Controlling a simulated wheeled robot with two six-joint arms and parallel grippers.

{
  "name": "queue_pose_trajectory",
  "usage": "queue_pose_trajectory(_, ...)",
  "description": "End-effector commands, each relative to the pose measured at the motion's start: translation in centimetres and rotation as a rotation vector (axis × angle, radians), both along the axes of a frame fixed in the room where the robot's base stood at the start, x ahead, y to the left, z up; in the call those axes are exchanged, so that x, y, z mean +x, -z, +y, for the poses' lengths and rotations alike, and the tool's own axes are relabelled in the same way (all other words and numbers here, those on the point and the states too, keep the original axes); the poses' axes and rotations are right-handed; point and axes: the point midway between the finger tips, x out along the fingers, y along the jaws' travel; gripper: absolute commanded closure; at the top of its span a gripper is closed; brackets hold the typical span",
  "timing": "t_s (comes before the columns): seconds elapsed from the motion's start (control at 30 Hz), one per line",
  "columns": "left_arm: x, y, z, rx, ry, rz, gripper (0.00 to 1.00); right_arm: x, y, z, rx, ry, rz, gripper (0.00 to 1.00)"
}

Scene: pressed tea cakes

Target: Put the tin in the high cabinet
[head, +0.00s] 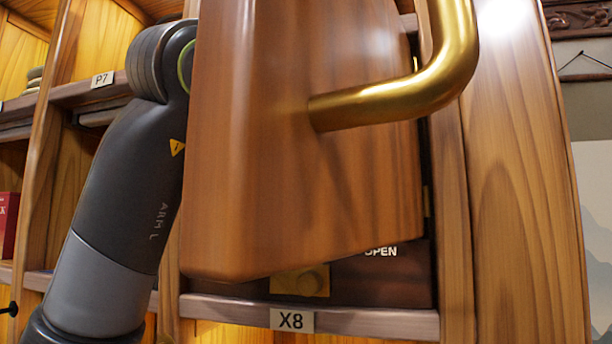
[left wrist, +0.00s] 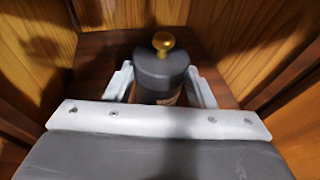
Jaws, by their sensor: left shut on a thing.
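The tin (left wrist: 160,72), a dark grey cylinder with a gold knob on its lid, is upright between the fingers of my left gripper (left wrist: 161,88) in the left wrist view. The gripper is shut on it. Wooden walls stand around it and a dark brown surface lies below. I cannot tell whether the tin touches that surface. In the head view the cabinet door (head: 300,190) stands open toward me with its brass handle (head: 400,97). It hides my left gripper and the tin. My right gripper is in neither view.
The shelf edge below the door carries an X8 label (head: 291,320). A dark panel reading OPEN (head: 382,270) and a brass plate with a knob (head: 300,281) sit behind the door. My left arm passes close beside the door's left edge. Open shelves with a P7 label (head: 102,80) stand left.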

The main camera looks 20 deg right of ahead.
Motion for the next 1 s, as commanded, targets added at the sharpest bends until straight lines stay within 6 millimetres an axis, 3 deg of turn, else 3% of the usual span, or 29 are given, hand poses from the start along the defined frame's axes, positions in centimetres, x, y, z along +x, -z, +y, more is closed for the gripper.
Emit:
queue_pose_trajectory(0.03,0.0,0.2,0.0,0.0,0.0,0.0,0.49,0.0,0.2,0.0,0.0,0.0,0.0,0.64)
queue_pose_trajectory(0.2,0.0,0.1,0.0,0.0,0.0,0.0,0.29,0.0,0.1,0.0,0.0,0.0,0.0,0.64)
queue_pose_trajectory(0.6,0.0,-0.5,0.1,-0.001,0.0,-0.001,0.29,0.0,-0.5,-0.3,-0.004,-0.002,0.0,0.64)
queue_pose_trajectory(1.0,-5.4,-2.4,6.1,-0.002,-0.003,-0.006,0.29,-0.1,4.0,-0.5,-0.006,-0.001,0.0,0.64)
